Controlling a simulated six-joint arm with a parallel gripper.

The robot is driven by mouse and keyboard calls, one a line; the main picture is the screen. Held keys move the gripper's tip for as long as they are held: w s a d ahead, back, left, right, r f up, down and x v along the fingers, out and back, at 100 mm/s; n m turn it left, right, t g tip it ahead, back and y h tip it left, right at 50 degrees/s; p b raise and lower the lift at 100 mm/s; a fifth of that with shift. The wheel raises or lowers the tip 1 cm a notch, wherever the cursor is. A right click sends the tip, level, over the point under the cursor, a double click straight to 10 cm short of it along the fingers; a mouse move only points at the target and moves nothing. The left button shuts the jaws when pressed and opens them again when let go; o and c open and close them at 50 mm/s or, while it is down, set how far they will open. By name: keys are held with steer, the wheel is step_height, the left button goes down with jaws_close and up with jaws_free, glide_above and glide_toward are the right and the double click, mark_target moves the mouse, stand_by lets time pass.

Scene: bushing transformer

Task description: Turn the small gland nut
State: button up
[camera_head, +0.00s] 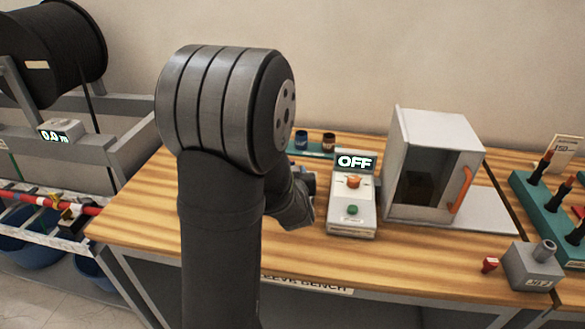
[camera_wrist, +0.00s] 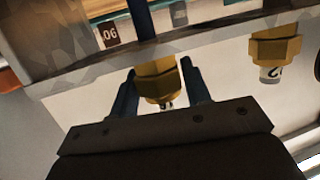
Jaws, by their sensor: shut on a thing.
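In the wrist view a brass gland nut (camera_wrist: 158,82) sits between the two blue fingers of my gripper (camera_wrist: 158,95), with the fingers shut on its sides. The nut hangs below a pale panel edge. A second brass gland nut (camera_wrist: 273,50) is at the right of the wrist view, apart from my gripper, with a pale end marked with what looks like a "2". In the head view my arm's dark links hide most of the gripper and the nuts.
In the head view, a control box (camera_head: 353,200) reading "OFF" stands on the wooden bench (camera_head: 145,215). A grey cabinet (camera_head: 436,125) with an orange handle is beside it. A grey block (camera_head: 532,267) and a red part (camera_head: 489,265) are at the front right. A cable reel (camera_head: 50,50) is at left.

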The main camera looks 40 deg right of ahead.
steer(key=shift+n+t+y, duration=0.3)
steer(key=shift+n+y, duration=0.2)
steer(key=shift+n+t+y, duration=0.5)
steer(key=shift+n+y, duration=0.4)
steer(key=shift+y, duration=0.2)
steer(key=shift+n+t+y, duration=0.3)
steer(key=shift+n+y, duration=0.8)
steer(key=shift+y, duration=0.3)
steer(key=o, duration=1.7)
steer(key=shift+o, duration=0.2)
steer(key=shift+v, duration=3.05)
